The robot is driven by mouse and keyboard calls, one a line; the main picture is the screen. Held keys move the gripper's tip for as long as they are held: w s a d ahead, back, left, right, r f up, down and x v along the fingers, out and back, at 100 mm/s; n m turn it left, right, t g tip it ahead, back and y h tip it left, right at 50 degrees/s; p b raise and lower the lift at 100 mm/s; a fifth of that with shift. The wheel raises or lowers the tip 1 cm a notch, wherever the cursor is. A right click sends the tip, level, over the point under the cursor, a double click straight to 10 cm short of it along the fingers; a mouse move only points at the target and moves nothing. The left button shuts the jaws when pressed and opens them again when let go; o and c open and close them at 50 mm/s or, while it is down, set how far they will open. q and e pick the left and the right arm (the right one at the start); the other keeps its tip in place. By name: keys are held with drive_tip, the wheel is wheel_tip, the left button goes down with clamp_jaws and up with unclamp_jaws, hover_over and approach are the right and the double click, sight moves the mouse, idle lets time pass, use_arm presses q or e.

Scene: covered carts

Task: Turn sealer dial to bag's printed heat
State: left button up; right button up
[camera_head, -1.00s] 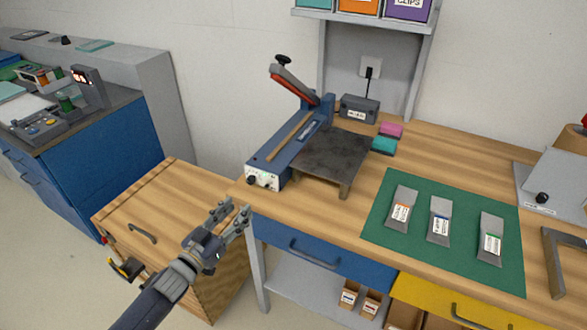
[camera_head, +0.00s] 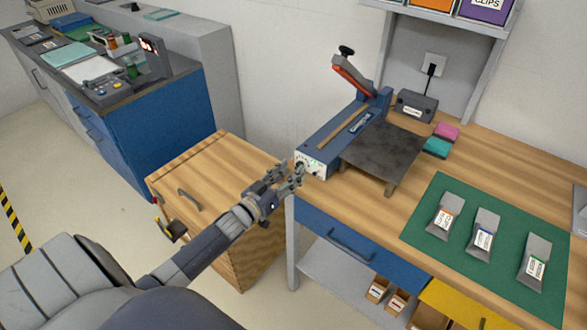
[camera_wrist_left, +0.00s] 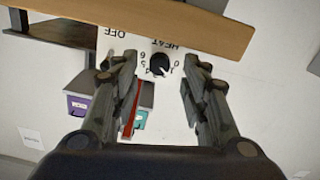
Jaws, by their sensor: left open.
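The blue bag sealer (camera_head: 336,139) stands on the bench with its red-handled lever raised. Its white front panel (camera_head: 311,166) faces my left gripper (camera_head: 294,174). In the left wrist view the black heat dial (camera_wrist_left: 158,66) shows upside down, with HEAT and digits around it. My left gripper (camera_wrist_left: 158,72) is open, its fingers to either side of the dial; I cannot tell if they touch it. My right gripper is out of view.
A dark plate (camera_head: 385,150) on legs stands beside the sealer. A wooden cabinet (camera_head: 225,155) stands left of the bench, below my left arm. A blue counter (camera_head: 160,125) is further left.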

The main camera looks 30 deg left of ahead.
use_arm(q)
drive_tip(key=shift+w+d, duration=0.1)
drive_tip(key=shift+w, duration=0.9)
clamp_jaws()
